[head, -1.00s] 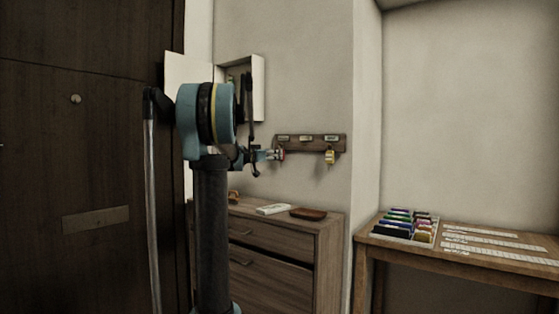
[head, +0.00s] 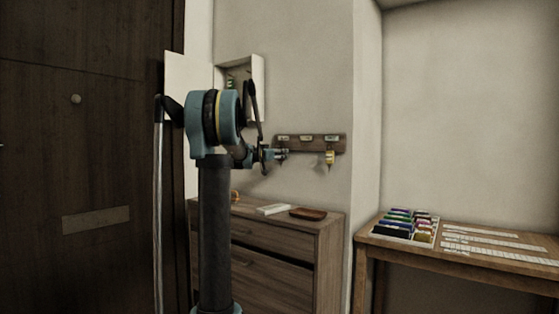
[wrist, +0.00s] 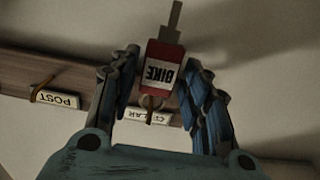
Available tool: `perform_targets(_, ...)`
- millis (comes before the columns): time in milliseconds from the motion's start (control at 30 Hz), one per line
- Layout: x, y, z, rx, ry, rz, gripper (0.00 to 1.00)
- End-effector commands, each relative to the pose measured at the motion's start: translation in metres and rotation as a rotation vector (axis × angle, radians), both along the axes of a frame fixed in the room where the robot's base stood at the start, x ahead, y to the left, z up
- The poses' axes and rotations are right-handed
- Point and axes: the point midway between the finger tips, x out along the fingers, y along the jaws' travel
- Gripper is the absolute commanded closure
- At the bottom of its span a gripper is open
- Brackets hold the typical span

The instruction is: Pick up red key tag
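The red key tag (wrist: 166,56) reads "BIKE" upside down in the wrist view. A key (wrist: 174,18) extends from its far end. It hangs at the hook by the "CELLAR" label (wrist: 148,115) on the wooden key rack (wrist: 80,88). My gripper (wrist: 162,72) is open, with blue-padded fingers on either side of the tag. A gap shows on the left; the right finger is very close, and I cannot tell if it touches. In the head view my gripper (head: 283,154) is at the left end of the rack (head: 312,143) and hides the tag.
A yellow key tag (head: 330,157) hangs at the rack's right. An open wall cabinet (head: 258,88) is behind my arm. Below, a wooden dresser (head: 270,228) bears a white item (head: 273,209) and a brown tray (head: 308,214). A table (head: 480,258) stands right.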

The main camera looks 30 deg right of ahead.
Motion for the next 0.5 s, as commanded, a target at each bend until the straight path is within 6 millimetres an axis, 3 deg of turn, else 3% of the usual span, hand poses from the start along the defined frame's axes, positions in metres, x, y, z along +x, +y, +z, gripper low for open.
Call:
perform_targets(33,0.0000,0.0001,0.0000,0.000,0.000,0.000,0.76)
perform_targets(100,0.0000,0.0002,0.0000,0.000,0.000,0.000,0.91)
perform_targets(500,0.0000,0.0004,0.0031,0.000,0.000,0.000,0.91)
